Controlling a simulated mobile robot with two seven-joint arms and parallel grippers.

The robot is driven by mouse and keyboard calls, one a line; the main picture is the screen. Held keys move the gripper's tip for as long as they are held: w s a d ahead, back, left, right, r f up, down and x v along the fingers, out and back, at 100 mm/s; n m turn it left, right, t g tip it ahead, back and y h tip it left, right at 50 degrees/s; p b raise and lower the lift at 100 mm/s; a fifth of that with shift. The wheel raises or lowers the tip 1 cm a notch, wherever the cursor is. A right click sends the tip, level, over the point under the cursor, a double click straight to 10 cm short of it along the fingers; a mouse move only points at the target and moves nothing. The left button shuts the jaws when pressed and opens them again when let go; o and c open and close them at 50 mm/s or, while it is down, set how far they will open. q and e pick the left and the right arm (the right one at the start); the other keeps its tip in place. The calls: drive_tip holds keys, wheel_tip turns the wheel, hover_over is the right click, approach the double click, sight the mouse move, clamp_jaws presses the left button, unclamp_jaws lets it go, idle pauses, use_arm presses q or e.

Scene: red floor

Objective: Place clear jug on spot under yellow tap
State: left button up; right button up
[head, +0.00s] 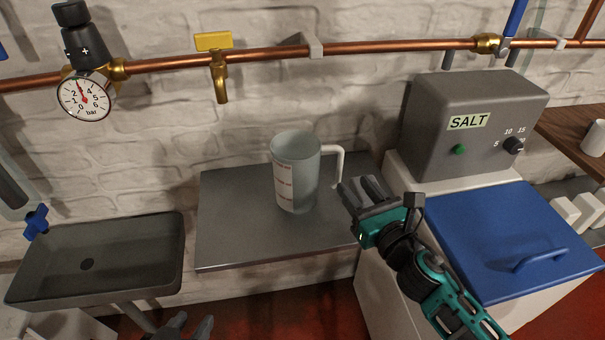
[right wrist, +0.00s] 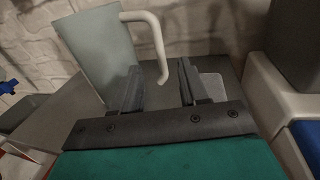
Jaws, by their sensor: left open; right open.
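The clear jug (head: 296,176) stands upright on a grey metal shelf (head: 225,232), with its white handle to the right. Red markings run down its side. The yellow tap (head: 217,68) hangs on the copper pipe, up and to the left of the jug. My right gripper (head: 362,190) is open just right of the handle.
A dark sink (head: 140,262) is left of the shelf. A grey SALT box (head: 468,125) and a blue lid (head: 510,245) are on the right. A pressure gauge (head: 84,97) and copper pipe (head: 370,47) run along the wall. The shelf's left part is bare.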

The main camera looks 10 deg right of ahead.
sight(341, 170)
drive_tip(key=shift+x, duration=2.65)
drive_tip(key=shift+f, duration=0.1)
clamp_jaws()
